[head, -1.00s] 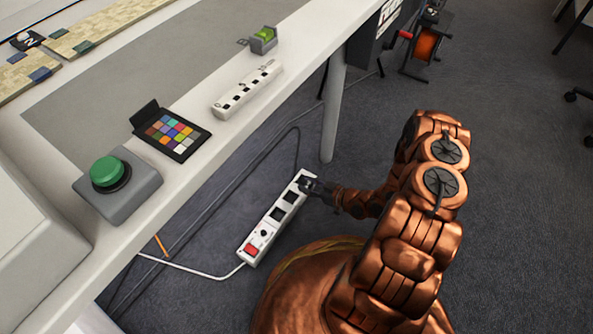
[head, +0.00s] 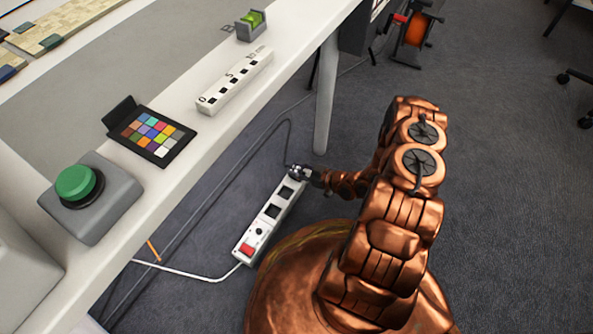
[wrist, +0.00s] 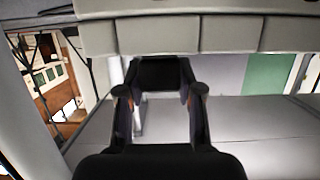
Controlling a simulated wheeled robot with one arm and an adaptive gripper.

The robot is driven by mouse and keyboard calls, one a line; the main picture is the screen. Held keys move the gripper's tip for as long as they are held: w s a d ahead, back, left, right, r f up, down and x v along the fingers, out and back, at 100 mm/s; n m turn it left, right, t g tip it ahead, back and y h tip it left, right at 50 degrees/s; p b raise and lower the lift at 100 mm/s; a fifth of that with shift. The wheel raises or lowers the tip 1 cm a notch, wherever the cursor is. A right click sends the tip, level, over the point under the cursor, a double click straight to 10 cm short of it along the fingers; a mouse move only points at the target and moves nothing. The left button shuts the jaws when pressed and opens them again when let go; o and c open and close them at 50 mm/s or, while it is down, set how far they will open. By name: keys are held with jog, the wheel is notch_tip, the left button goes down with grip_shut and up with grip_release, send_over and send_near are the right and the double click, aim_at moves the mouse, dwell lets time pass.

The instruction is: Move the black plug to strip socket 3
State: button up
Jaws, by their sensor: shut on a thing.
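The white power strip (head: 265,222) lies on the floor below the table edge. It has a red switch (head: 247,249) at its near end and dark square sockets further up. My gripper (head: 295,170) is at the strip's far end, in front of the last part of it. In the wrist view my two fingers (wrist: 160,95) are closed on a black block, which I take as the black plug (wrist: 160,73). In the head view the plug is too small to tell from the fingertips. I cannot tell whether it touches the strip.
The white table edge (head: 190,160) overhangs left of the strip, and a table leg (head: 325,100) stands beyond it. Dark cords (head: 215,185) and a white cord (head: 195,275) run along the floor. An orange cable reel (head: 415,30) stands at the back. Floor to the right is open.

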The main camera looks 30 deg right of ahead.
jog(key=shift+f, duration=0.15)
jog(key=o, duration=1.2)
jog(key=shift+c, duration=0.2)
jog(key=shift+s+r, duration=0.1)
jog(key=shift+r, duration=0.15)
jog(key=p+v, duration=0.4)
jog(key=v, duration=0.7)
jog(key=shift+s+d, duration=0.2)
jog(key=shift+s, duration=0.1)
jog(key=shift+r, duration=0.15)
